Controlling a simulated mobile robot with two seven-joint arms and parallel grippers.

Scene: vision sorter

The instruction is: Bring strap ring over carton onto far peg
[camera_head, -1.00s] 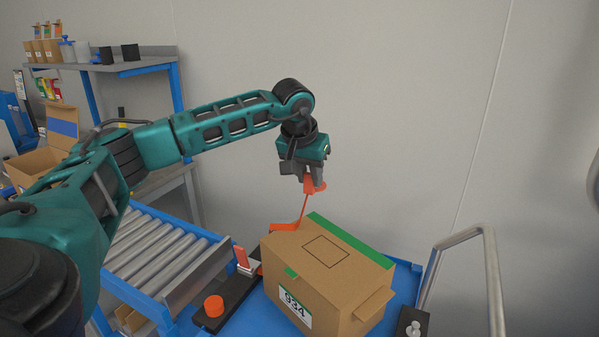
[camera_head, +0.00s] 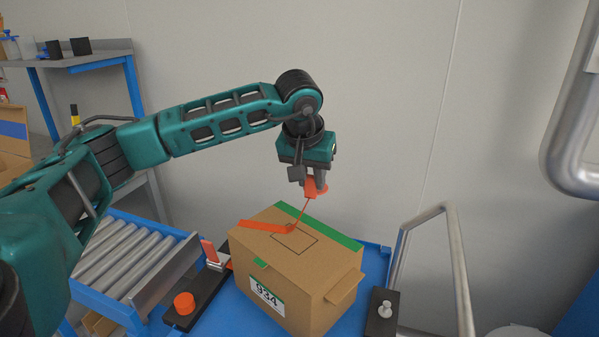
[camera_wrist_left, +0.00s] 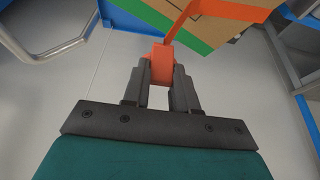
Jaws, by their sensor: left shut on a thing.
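My left gripper (camera_head: 315,186) is shut on the orange strap ring (camera_head: 323,191), above the back part of the carton. In the left wrist view the orange piece (camera_wrist_left: 161,66) sits between the two fingers. The orange strap (camera_head: 262,226) slants down from the ring, bends, and runs left over the carton's top. The brown carton (camera_head: 333,269) has green tape and a label reading 934. A metallic peg (camera_head: 385,309) stands on a black plate at the carton's right; I take it for the far peg. My right gripper is not in view.
The carton stands on a blue table (camera_head: 237,315). At its left, a black plate bears an orange knob (camera_head: 184,303) and an orange lever (camera_head: 210,252). A roller conveyor (camera_head: 125,262) lies further left. A metal rail (camera_head: 459,270) stands at the right.

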